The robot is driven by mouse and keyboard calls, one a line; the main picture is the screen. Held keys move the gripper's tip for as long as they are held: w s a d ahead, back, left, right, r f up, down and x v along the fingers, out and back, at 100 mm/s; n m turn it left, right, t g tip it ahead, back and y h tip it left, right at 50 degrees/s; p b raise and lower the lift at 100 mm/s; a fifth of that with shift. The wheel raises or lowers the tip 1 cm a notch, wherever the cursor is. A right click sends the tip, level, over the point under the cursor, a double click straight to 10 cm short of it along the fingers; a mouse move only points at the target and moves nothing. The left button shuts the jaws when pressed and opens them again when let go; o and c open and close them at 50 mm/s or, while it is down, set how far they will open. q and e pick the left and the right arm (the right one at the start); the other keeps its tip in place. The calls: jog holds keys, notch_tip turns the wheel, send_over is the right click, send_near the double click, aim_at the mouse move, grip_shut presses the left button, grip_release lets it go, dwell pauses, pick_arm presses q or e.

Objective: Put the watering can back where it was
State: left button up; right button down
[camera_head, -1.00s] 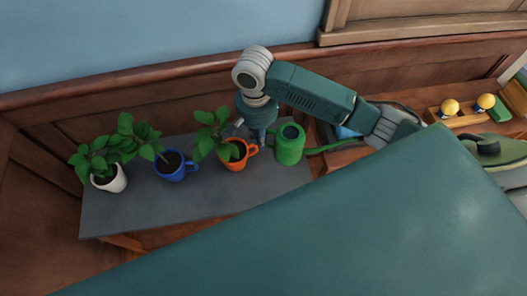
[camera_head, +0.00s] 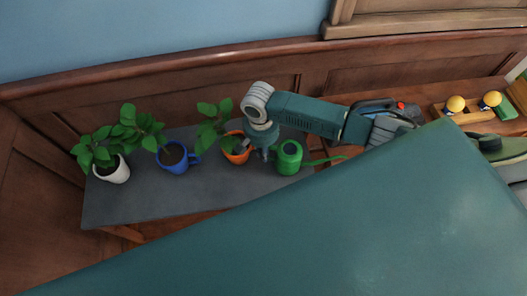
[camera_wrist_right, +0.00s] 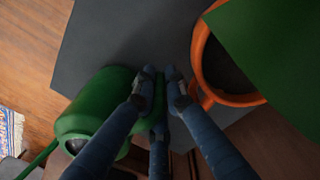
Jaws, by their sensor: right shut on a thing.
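The green watering can (camera_head: 289,158) is at the right end of the grey mat, its spout pointing right. It also shows in the right wrist view (camera_wrist_right: 98,108). My right gripper (camera_head: 268,152) is on the can's left side, between it and the orange mug (camera_head: 237,156). In the right wrist view my right gripper (camera_wrist_right: 158,84) has its fingers close together at the can's edge, shut on the can; the part gripped is mostly hidden. I cannot tell whether the can's base touches the mat. My left gripper is out of view.
The orange mug with a plant stands close beside the gripper. A wooden holder with yellow knobs (camera_head: 455,104) is at right.

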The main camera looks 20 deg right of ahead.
jog(key=c, duration=2.1)
grip_release()
jog(key=shift+f, duration=0.1)
jog(key=r, duration=1.2)
jog(key=shift+w+a+r, duration=0.2)
